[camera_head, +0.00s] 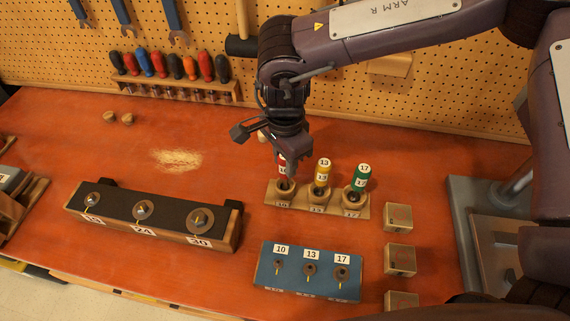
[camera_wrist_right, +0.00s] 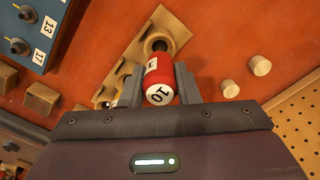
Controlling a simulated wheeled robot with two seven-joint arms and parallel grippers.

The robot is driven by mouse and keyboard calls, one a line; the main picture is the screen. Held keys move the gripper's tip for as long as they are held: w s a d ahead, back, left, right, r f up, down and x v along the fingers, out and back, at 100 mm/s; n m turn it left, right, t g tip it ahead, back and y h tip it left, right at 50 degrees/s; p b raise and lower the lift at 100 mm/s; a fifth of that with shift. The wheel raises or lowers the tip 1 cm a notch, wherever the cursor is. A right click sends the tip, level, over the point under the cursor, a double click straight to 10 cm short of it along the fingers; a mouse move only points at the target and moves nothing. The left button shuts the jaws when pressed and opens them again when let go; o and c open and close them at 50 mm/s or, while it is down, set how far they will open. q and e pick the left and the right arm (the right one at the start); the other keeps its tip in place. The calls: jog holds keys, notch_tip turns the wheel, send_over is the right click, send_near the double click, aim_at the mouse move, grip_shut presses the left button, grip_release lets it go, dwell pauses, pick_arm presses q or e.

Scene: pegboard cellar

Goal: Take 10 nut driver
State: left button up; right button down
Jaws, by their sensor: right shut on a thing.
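The 10 nut driver, with a red handle and white number labels, stands in the left hole of the wooden holder (camera_head: 316,209) and is partly hidden by my gripper in the head view. It shows in the right wrist view as the red nut driver (camera_wrist_right: 159,80). My right gripper (camera_head: 286,162) points down over it, and its two fingers are shut on the red handle. The yellow 13 nut driver (camera_head: 322,174) and the green 17 nut driver (camera_head: 362,178) stand in the same holder to its right. My left gripper is out of view.
A blue board (camera_head: 265,277) marked 10, 13 and 17 lies in front of the holder. Several wooden blocks (camera_head: 399,257) stand to the right. A screwdriver rack (camera_head: 175,90) stands at the back.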

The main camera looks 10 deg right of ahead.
notch_tip(320, 180, up, 10)
jog(key=shift+r+b, duration=0.2)
jog(key=shift+b, duration=0.7)
notch_tip(320, 180, up, 9)
jog(key=shift+r, duration=0.1)
jog(key=c, duration=1.8)
grip_release()
grip_shut()
